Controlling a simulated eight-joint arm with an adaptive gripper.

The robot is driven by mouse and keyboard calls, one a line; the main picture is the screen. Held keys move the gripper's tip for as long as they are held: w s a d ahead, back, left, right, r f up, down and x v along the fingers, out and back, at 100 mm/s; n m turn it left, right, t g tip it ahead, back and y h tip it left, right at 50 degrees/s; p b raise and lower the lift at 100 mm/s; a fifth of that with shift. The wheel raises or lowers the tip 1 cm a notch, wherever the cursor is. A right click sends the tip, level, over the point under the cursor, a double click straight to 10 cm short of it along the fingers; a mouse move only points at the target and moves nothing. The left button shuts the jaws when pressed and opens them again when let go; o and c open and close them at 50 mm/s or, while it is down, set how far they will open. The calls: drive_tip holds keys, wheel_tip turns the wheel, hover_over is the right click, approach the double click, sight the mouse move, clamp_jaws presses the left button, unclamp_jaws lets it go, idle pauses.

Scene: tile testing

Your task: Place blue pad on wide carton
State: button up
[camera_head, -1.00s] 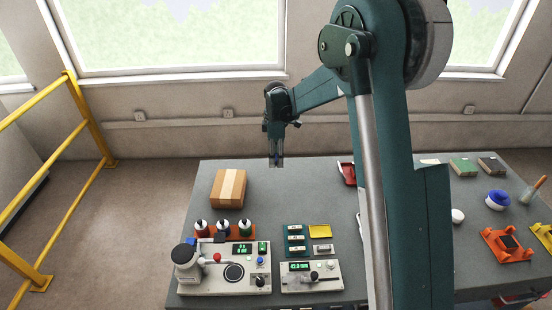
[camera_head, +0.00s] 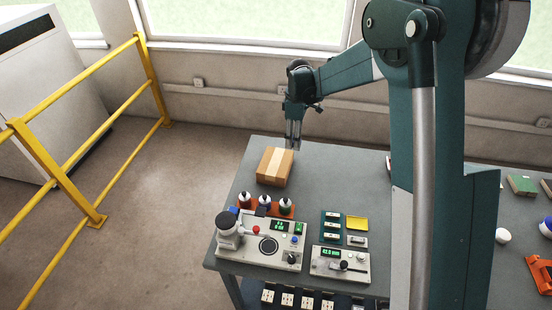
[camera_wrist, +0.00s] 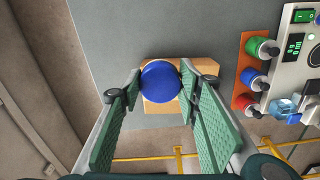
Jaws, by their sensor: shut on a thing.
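The wide carton (camera_head: 269,168) is a brown box with a paler stripe, lying on the far left part of the grey table. My gripper (camera_head: 293,146) is above and just behind the carton's right side in the head view. In the wrist view, my gripper (camera_wrist: 160,88) is shut on the round blue pad (camera_wrist: 160,81), its fingertips at the pad's two sides. The carton (camera_wrist: 205,76) shows behind the pad, which covers much of it. The gap between pad and carton is hard to judge. The pad cannot be made out in the head view.
A test console (camera_head: 262,243) and a rack of bottles (camera_head: 266,208) stand in front of the carton. A second meter (camera_head: 340,264) and a yellow tile (camera_head: 357,223) are to the right. A yellow railing (camera_head: 82,160) stands left of the table.

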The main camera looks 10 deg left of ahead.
wheel_tip(320, 180, up, 3)
drive_tip(key=p, duration=0.2)
hover_over(276, 162)
drive_tip(key=shift+w+a+f+m, duration=0.1)
drive_tip(key=shift+f+m, duration=0.1)
drive_tip(key=shift+m, duration=0.1)
drive_tip(key=shift+f, duration=0.15)
drive_tip(key=shift+f, duration=3)
drive_tip(key=shift+f, duration=1.85)
drive_tip(key=shift+f, duration=0.2)
drive_tip(key=o, duration=0.9)
